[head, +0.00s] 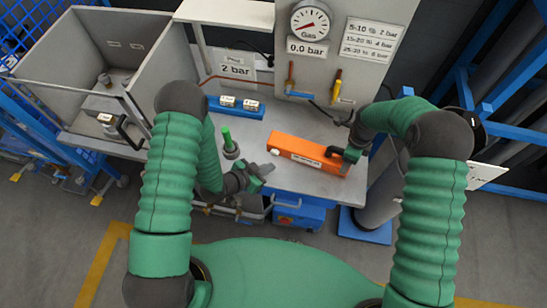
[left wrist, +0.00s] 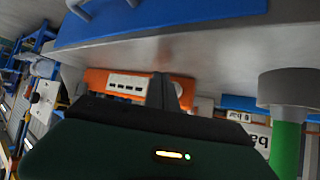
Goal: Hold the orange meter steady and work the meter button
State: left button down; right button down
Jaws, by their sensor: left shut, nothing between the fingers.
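The orange meter (head: 306,147) lies on the grey worktop, with a label on its front side and a pale round spot, perhaps the button, at its left end. My left gripper (head: 264,172) is shut and empty, just left of and below that end, apart from the meter. My right gripper (head: 347,154) is at the meter's black handle on the right end. Whether its fingers are closed on it is hidden.
A green-topped post (head: 229,143) stands on the worktop left of the meter, close to my left arm. A blue block (head: 236,107) lies behind it. The gas gauge (head: 310,20) is on the back panel. A grey open box (head: 70,60) stands at the left.

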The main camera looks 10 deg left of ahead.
pick_arm(q)
jog(key=shift+s+a, duration=0.2)
jog(key=shift+s, duration=2.3)
pick_arm(e)
jog(key=shift+c, duration=1.5)
grip_release()
jog(key=shift+r, duration=0.1)
